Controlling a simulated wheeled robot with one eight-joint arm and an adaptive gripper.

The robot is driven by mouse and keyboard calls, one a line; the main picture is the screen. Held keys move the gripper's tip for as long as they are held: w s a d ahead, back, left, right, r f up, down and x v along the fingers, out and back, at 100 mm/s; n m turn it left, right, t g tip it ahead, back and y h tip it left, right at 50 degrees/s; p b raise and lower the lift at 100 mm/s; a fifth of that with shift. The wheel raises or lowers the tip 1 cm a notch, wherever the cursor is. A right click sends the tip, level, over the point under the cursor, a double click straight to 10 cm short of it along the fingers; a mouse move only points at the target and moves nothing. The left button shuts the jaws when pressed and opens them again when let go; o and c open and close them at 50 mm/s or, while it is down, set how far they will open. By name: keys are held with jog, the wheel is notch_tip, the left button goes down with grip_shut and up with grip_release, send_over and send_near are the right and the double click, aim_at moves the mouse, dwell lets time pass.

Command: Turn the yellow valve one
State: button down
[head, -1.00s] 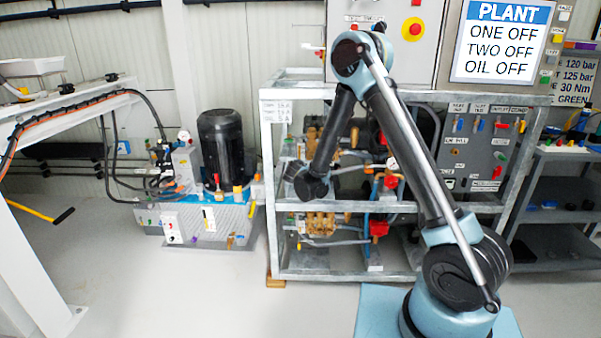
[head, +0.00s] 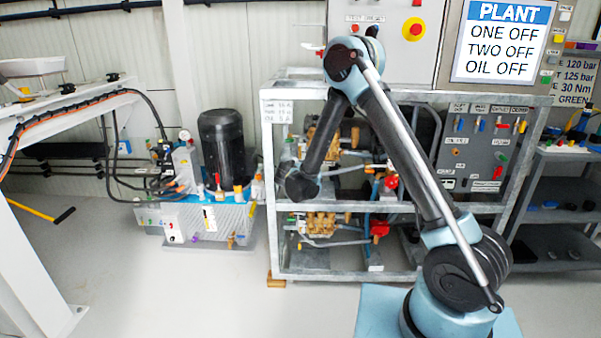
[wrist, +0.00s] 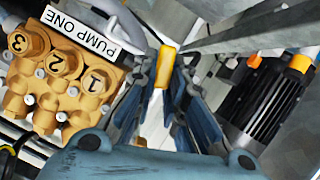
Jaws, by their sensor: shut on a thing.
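In the wrist view, the yellow valve handle (wrist: 164,66) stands between the fingertips of my gripper (wrist: 169,78). The fingers are closed in on it from both sides. The handle's lower end and the valve body under it are hidden by the fingers. In the head view, the end of my arm (head: 301,186) is at the front of the pump frame, and I cannot make out the fingers or this valve there.
The brass pump block labelled PUMP ONE (wrist: 68,68) is close on the left in the wrist view. A dark finned motor (wrist: 262,103) is close on the right. In the head view, a grey metal frame (head: 340,206) surrounds the pumps. The floor in front is clear.

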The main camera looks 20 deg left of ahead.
jog(key=shift+a+f+n+t+h, duration=0.15)
jog(key=shift+n+t+h, duration=0.25)
jog(key=shift+n+h, duration=0.65)
jog(key=shift+n, duration=0.45)
jog(key=c, duration=1.6)
grip_release()
jog(key=shift+a+y, duration=0.1)
jog(key=shift+y, duration=0.15)
jog(key=shift+s, duration=0.25)
jog(key=v, duration=1.1)
jog(key=shift+s, duration=0.2)
jog(key=shift+a, duration=0.1)
